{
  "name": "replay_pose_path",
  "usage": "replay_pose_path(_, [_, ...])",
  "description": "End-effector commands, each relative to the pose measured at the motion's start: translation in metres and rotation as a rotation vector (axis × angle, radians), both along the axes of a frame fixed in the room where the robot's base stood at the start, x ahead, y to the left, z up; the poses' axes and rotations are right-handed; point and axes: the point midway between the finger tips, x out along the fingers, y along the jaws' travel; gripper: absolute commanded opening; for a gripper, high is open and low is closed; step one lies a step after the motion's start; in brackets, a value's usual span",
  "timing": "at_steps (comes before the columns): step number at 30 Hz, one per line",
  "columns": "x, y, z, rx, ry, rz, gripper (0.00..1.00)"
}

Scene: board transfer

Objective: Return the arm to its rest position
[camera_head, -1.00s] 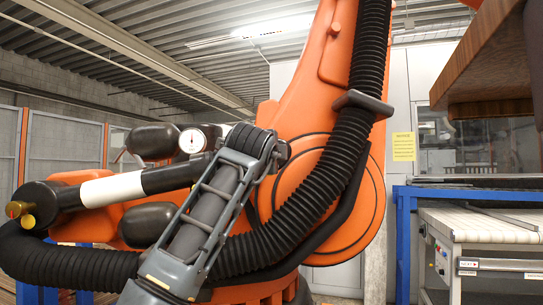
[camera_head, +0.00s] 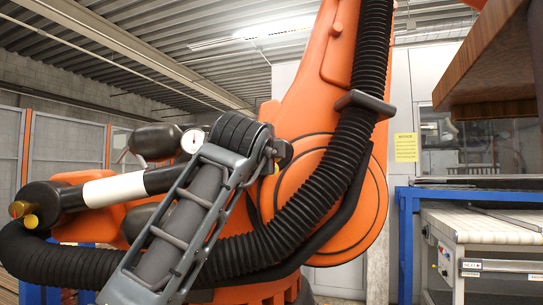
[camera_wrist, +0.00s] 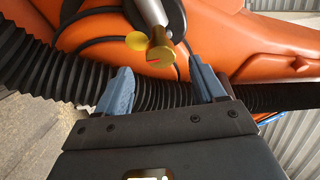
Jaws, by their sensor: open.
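My gripper (camera_wrist: 160,66) shows in the wrist view. Its two blue-grey fingers stand wide apart with nothing held between them. Behind them are a black ribbed hose, a brass fitting (camera_wrist: 160,50) and the orange body of a large industrial robot. In the head view, my grey arm (camera_head: 175,225) slants from the bottom edge up to the right, in front of this orange robot (camera_head: 335,190). I cannot make out the gripper's fingers in the head view. The arm hides part of the orange robot and its hose.
A wooden board or panel (camera_head: 490,70) juts in at the upper right. Below it stands a conveyor (camera_head: 490,225) with a blue frame (camera_head: 405,235). The ribbed hose (camera_head: 300,225) loops around the orange robot. A yellow notice (camera_head: 406,147) hangs on the wall behind.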

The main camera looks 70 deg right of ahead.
Motion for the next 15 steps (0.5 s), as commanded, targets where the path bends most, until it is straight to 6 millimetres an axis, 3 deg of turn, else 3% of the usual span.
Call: replay_pose_path(15, [-0.0026, 0.0085, -0.0001, 0.0, -0.001, -0.001, 0.69])
